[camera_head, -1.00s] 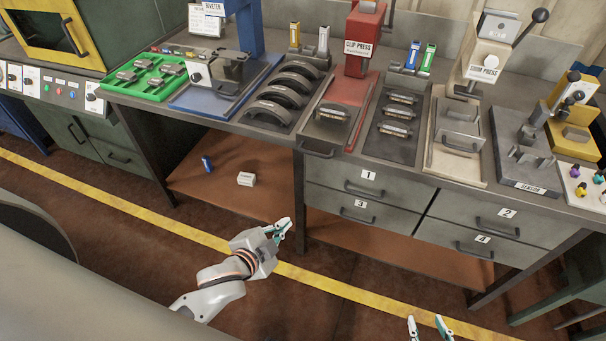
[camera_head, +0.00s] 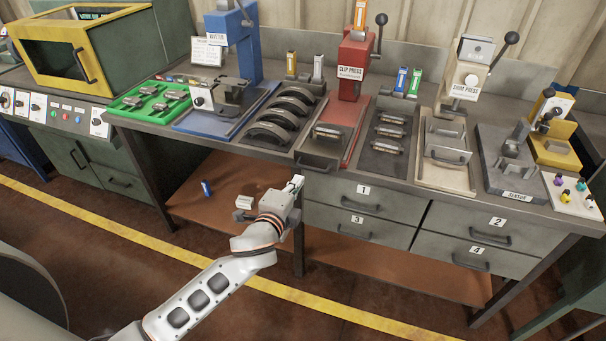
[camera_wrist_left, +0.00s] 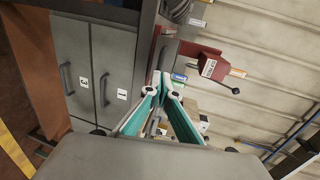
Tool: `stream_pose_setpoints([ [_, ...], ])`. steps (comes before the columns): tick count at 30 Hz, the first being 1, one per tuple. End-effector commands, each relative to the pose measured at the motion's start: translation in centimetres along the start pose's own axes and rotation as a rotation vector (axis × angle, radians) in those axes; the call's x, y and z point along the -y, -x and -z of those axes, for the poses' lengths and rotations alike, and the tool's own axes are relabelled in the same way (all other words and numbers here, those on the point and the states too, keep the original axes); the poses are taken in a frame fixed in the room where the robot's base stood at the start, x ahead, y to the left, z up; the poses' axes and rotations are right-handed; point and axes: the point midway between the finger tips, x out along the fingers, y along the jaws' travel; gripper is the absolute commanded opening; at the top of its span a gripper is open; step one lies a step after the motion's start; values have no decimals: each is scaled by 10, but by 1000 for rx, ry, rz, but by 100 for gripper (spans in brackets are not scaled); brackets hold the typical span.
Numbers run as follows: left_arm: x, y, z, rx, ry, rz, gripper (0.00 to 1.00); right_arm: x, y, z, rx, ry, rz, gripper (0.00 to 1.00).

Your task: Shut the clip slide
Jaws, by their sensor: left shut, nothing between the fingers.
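The clip slide (camera_head: 313,150) is a grey tray with a bar handle (camera_head: 317,166) at its front. It sits before the red clip press (camera_head: 353,68), with its front end at the bench edge, and a brake shoe (camera_head: 328,132) lies on it. The press also shows in the left wrist view (camera_wrist_left: 212,66). My left gripper (camera_head: 298,183) is just below and left of the handle, in front of the bench edge, apart from it as far as I can tell. Its teal fingers (camera_wrist_left: 160,80) meet at the tips and hold nothing. My right gripper is out of view.
A rack of dark shoes (camera_head: 279,119) stands left of the slide, and a rack of small parts (camera_head: 385,143) stands right. Drawers (camera_head: 345,191) lie below the bench top to the right. A white box (camera_head: 244,201) is on the lower shelf. The floor in front is clear.

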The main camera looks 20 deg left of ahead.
Motion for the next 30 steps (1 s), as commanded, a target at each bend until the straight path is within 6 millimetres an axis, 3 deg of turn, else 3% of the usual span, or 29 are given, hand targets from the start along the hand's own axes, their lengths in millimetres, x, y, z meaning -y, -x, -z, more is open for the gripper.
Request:
stream_pose_setpoints([
  [3, 0, -22, 0, 0, 1, 0, 0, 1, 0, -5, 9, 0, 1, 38],
  [9, 0, -46, 0, -1, 1, -1, 0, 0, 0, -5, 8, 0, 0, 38],
  [30, 2, -64, 0, -1, 3, 0, 0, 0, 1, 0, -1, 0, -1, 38],
])
